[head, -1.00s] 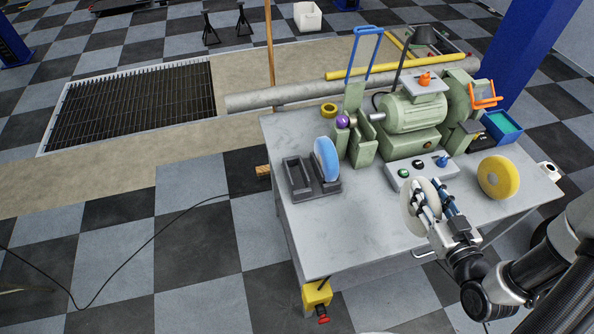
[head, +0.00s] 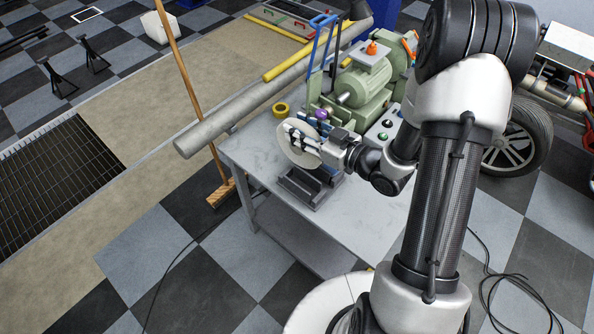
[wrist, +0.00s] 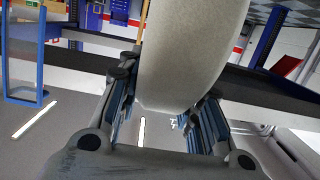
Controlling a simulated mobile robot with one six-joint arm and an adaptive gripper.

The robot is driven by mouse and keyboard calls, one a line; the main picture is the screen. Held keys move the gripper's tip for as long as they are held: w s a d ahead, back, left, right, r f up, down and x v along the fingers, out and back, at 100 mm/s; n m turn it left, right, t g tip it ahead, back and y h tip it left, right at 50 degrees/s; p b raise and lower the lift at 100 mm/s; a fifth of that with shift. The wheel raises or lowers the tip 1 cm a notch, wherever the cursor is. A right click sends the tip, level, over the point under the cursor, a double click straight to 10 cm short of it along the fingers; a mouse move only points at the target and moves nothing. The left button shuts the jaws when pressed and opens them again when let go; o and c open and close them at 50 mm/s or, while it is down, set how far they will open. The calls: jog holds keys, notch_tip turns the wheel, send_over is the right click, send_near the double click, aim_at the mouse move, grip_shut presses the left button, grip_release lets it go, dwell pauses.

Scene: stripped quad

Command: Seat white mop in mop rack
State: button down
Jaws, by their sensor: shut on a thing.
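The white mop (head: 288,148) is a thick pale disc, held on edge at the near left part of the workbench. My gripper (head: 303,138) is shut on it, and its fingers overlap the disc. In the wrist view the mop (wrist: 190,45) fills the middle between the two fingers (wrist: 165,105). The mop rack (head: 304,194) is a dark slotted holder just below the mop in the head view. I cannot tell whether the mop's lower edge is above the rack or inside a slot. The blue mop is hidden behind my gripper and arm.
A broom (head: 190,105) leans beside the bench's left edge.

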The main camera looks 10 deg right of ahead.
aim_at(303, 164)
jog(key=f, duration=0.3)
jog(key=f+b, duration=0.1)
jog(key=f, duration=0.3)
jog(key=d+f+b, duration=0.1)
jog(key=f, duration=0.2)
jog(key=shift+f, duration=0.25)
notch_tip(303, 164, down, 4)
jog(key=shift+a+f+b, duration=0.1)
jog(key=shift+f+b, duration=0.1)
jog(key=shift+b, duration=0.7)
jog(key=shift+r, duration=0.1)
jog(key=c, duration=1.1)
grip_release()
